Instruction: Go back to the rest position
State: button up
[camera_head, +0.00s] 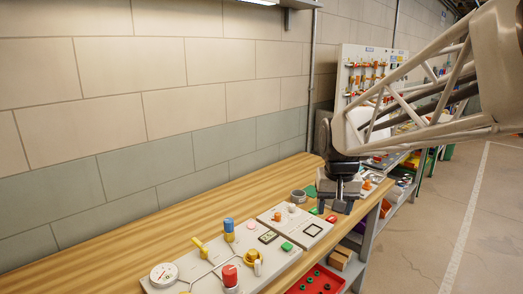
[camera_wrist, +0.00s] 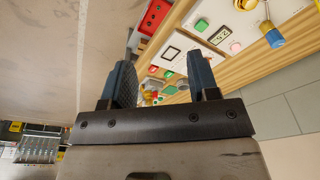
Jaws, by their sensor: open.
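My gripper (camera_head: 338,203) hangs over the right part of the wooden bench, pointing down, beyond the grey control panels. In the wrist view its two dark fingers (camera_wrist: 159,78) stand apart, and no object is held between them. The nearer grey panel (camera_head: 212,262) carries a gauge (camera_head: 164,275), a red knob (camera_head: 230,276), a blue-topped knob (camera_head: 229,229) and yellow handles. The smaller panel (camera_head: 310,218) lies to the left of my gripper. I cannot tell the exact height of the fingertips above the bench.
A grey ring-shaped part (camera_head: 298,196) sits on the bench close to the left of my gripper. A red tray (camera_head: 322,277) is below the bench's front edge. A white upright board (camera_head: 346,78) with red fittings stands behind. The floor (camera_head: 500,215) at right is clear.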

jog(key=s+f, duration=0.2)
jog(key=s, duration=1)
jog(key=s+d+f+t, duration=0.1)
jog(key=s+f, duration=0.2)
jog(key=s, duration=0.9)
jog(key=shift+n, duration=0.3)
jog(key=shift+s+d, duration=0.1)
